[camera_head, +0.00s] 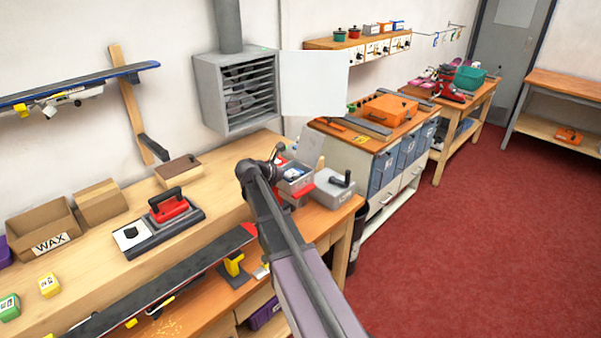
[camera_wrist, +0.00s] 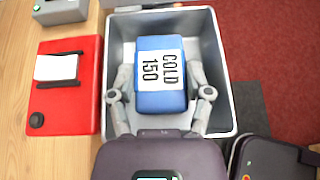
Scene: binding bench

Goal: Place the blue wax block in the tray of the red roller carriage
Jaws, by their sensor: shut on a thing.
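The blue wax block (camera_wrist: 160,101), with a white label reading "COLD 150", is between the two fingers of my gripper (camera_wrist: 160,78) in the wrist view. My gripper is shut on it. The block is over or inside a grey open tray (camera_wrist: 222,60); whether it touches the floor of the tray I cannot tell. A red body (camera_wrist: 66,112) with a white label and a black knob lies directly left of the tray. In the head view the grey tray (camera_head: 297,187) is partly hidden behind my arm, and the block is not clear there.
A grey box with a black handle (camera_head: 336,188) stands at the bench's right end.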

